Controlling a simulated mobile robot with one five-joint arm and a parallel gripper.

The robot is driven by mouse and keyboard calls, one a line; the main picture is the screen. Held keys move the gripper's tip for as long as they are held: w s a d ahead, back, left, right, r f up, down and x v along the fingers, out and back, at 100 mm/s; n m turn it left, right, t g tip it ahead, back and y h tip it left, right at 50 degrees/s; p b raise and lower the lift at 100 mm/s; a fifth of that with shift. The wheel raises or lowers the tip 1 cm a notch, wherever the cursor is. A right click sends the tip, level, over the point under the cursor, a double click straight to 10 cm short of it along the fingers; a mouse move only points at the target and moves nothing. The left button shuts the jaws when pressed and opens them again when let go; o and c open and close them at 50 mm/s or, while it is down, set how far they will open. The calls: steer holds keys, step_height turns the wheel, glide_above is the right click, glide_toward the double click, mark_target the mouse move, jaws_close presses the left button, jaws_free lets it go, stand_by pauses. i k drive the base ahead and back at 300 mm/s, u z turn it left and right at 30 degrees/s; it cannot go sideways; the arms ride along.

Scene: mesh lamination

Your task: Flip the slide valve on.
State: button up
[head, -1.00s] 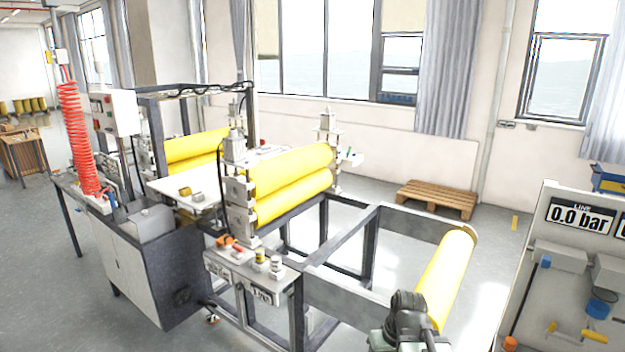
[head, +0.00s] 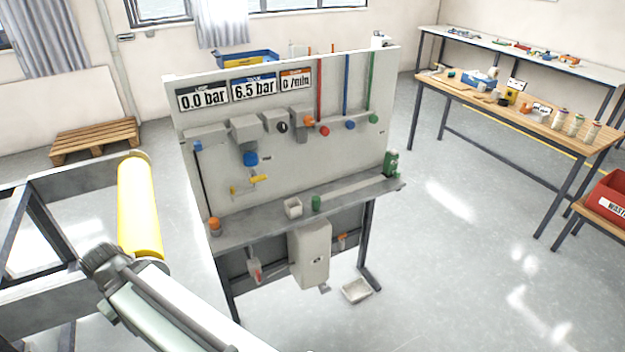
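A grey panel board (head: 290,160) stands in the middle of the head view and carries the air fittings. Its left readout (head: 203,98) reads 0.0 bar and the middle one (head: 254,87) 6.5 bar. A row of grey units runs below, with a blue knob (head: 251,159) under one of them. A small blue part (head: 197,146) sits at the left end of the row. Yellow handles (head: 248,186) sit lower on the board. I cannot tell for sure which fitting is the slide valve, or its position. My arm shows at lower left, but my gripper is not in view.
A shelf (head: 300,212) with small cups and a green bottle (head: 391,163) juts from the board. A yellow roller (head: 139,205) on a steel frame stands left. A wooden bench (head: 520,108) and red bin (head: 612,196) stand right. Open floor lies between board and bench.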

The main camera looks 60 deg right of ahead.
mark_target(197, 145)
steer(key=z, duration=1.65)
steer(key=i, duration=0.45)
steer(key=u, duration=2.9)
steer(key=i, duration=1.05)
steer(key=z, duration=0.05)
